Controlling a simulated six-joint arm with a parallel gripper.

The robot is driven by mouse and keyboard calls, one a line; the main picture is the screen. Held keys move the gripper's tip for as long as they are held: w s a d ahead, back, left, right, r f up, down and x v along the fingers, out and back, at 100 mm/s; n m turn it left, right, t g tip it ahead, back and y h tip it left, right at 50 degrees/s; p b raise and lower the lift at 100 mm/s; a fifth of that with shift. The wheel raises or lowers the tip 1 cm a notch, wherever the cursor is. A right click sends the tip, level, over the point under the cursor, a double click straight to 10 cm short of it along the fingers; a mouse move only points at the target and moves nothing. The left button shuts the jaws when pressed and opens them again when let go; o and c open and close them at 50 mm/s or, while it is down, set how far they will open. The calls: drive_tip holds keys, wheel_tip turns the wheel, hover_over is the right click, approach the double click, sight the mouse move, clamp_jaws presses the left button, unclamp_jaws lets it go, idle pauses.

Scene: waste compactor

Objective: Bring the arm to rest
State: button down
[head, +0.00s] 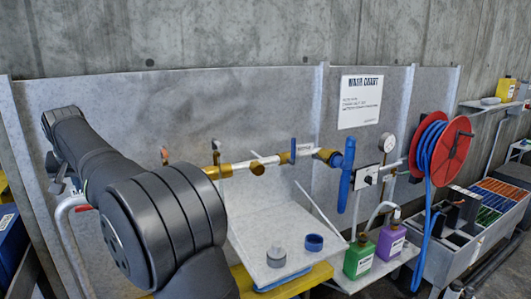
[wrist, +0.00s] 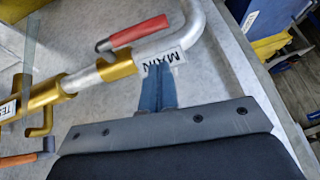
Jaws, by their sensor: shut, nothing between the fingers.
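My gripper (wrist: 158,88) shows in the wrist view, its two blue-grey fingers shut together with nothing between them. The fingertips lie over the lower edge of a white label reading MAIN (wrist: 166,60) on the pipe; I cannot tell whether they touch it. A red-handled lever (wrist: 133,32) is just above and left of the fingertips, apart from them. In the head view my arm reaches up and away at the left, and its near joint hides part of the bench. I cannot make out the fingers there.
A silver pipe with brass fittings (head: 219,171) runs along the grey back panel. A blue handle (head: 346,175), a red hose reel (head: 452,150), and green (head: 358,260) and purple (head: 390,243) bottles stand to the right. Blue and grey caps lie on the sloped tray (head: 285,225).

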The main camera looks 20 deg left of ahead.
drive_tip(key=shift+w+d+f+m+g+y, duration=0.1)
drive_tip(key=shift+w+d+m+g+y, duration=0.65)
drive_tip(key=shift+w+d+g+y, duration=0.6)
drive_tip(key=shift+w+d+f+m+g+y, duration=0.1)
drive_tip(key=shift+w+d+m+g+y, duration=0.8)
drive_tip(key=shift+y, duration=0.85)
drive_tip(key=shift+s, duration=0.25)
drive_tip(key=shift+a, duration=0.1)
